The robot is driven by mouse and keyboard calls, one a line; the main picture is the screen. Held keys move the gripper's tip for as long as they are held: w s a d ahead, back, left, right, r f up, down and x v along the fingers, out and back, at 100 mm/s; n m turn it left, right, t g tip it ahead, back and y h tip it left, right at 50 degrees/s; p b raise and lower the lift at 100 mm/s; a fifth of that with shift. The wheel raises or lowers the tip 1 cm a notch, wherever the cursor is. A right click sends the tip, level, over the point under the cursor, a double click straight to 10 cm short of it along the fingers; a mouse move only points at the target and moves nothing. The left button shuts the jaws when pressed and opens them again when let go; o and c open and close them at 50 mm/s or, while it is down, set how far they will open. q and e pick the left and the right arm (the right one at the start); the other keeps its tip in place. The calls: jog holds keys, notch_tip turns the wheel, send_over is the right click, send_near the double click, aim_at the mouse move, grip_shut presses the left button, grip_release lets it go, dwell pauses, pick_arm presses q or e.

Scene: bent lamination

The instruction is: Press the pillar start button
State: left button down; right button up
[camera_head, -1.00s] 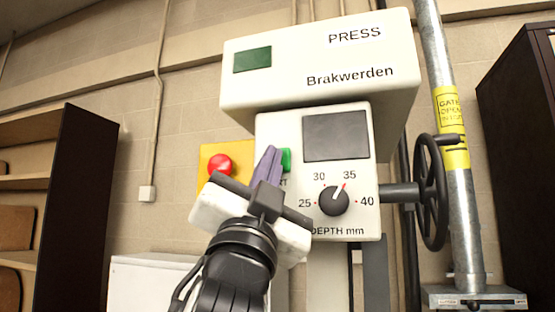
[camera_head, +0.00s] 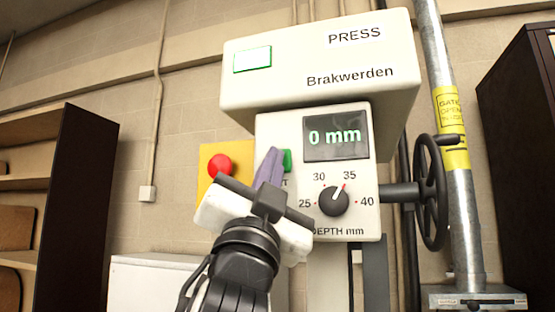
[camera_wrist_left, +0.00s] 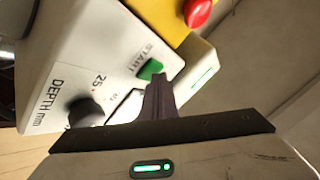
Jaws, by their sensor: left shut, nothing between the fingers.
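The press (camera_head: 240,90) stands ahead, its label reading PRESS Brakwerden. The green start button (camera_head: 287,160) sits on its front panel, partly behind my left gripper; in the left wrist view the green button (camera_wrist_left: 150,69) is beside the word START. My left gripper (camera_head: 269,163) is shut and empty, its purple-grey fingertips right at the button's left side in the head view. In the left wrist view the tips (camera_wrist_left: 156,80) are just below the button; I cannot tell if they touch it. The display (camera_head: 336,136) is lit and reads 0 mm. My right gripper is not in view.
A red stop button (camera_head: 219,166) on a yellow plate is left of the panel. The depth knob (camera_head: 334,201) points near 35. A handwheel (camera_head: 431,192) and a grey pole (camera_head: 463,215) stand at the right. A brown shelf (camera_head: 85,200) is at the left.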

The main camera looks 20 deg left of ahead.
pick_arm(q)
jog(key=shift+s, duration=0.9)
jog(key=s, duration=0.5)
jog(key=shift+a, duration=0.15)
dwell(0.7)
